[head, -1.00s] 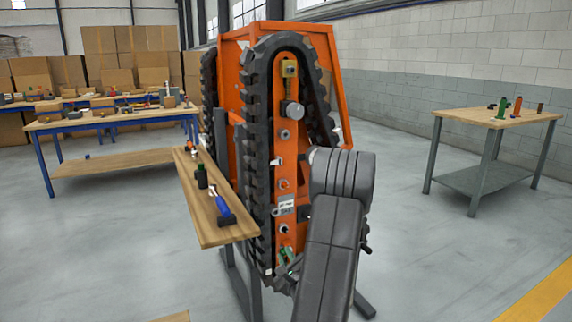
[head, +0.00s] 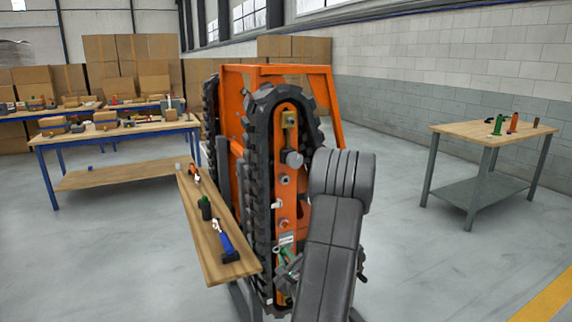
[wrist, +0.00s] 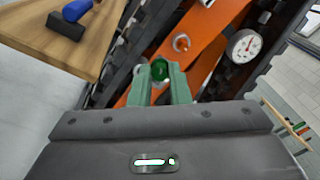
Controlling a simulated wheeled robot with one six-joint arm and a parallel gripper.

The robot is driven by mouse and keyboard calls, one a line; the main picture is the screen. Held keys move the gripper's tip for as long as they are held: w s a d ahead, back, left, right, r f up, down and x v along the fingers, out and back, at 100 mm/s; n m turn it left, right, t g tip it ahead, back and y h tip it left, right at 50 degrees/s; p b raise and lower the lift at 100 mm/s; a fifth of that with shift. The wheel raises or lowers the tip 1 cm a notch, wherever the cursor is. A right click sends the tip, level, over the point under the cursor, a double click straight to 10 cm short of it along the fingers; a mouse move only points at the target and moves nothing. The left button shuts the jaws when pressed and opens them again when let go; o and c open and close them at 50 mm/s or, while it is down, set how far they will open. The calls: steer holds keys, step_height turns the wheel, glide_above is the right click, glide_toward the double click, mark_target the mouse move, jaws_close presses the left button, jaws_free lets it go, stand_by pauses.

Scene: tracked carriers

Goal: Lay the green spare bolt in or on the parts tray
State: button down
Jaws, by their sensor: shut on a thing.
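My gripper (wrist: 160,82) is shut on a green bolt (wrist: 159,68). The bolt's round dark-green end shows between the pale green fingertips in the wrist view, in front of the machine's orange side plate. In the head view my gripper (head: 287,266) is low beside the orange tracked carrier (head: 284,208), partly hidden behind my arm. Whether the bolt touches the carrier I cannot tell. I cannot make out a parts tray in either view.
A narrow wooden shelf (head: 205,240) left of the carrier bears a blue-handled tool (head: 226,243) and a dark bottle-like item (head: 205,208). A bench (head: 492,131) with several small items stands right. A blue-legged workbench (head: 120,131) stands back left. Open floor lies between.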

steer(key=shift+r+p, duration=1.05)
steer(key=shift+r, duration=0.5)
